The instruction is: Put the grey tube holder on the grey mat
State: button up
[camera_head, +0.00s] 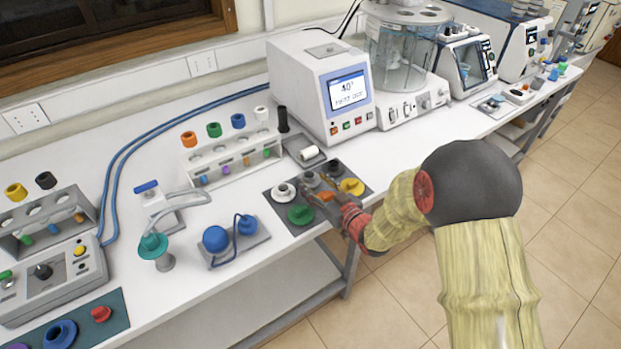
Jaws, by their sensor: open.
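The grey mat (272,195) lies near the front edge of the white bench, in the middle of the view. Several round pieces stand on it: white (284,192), green (300,214), yellow (352,186), dark (334,166) and a grey one (312,179) that may be the tube holder; it is small and I cannot tell. My gripper (318,190) is open, low over the middle of the mat among these pieces. It partly hides the mat and its middle pieces. I cannot tell whether it touches any of them.
A white rack (232,168) and a grey rack (45,225) hold coloured tubes to the left. A small tray (296,150) and the display machine (318,85) stand behind the mat. Bare bench lies right of the mat.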

jog(key=p+v, duration=0.1)
jog(key=v, duration=0.8)
jog(key=shift+s+d+p, duration=0.1)
jog(key=shift+p, duration=0.2)
jog(key=shift+d+r, duration=0.2)
jog(key=shift+r, duration=0.1)
jog(key=s+d+r+m+g+h, duration=0.35)
jog(key=d+r+h, duration=0.55)
jog(key=d+r, duration=0.35)
jog(key=s+r+m+g, duration=0.1)
jog(key=s+r+g, duration=0.1)
jog(key=s, duration=1)
jog(key=s+r+m+g, duration=0.2)
jog(key=s+r, duration=0.1)
jog(key=s, duration=0.9)
jog(key=shift+s, duration=0.35)
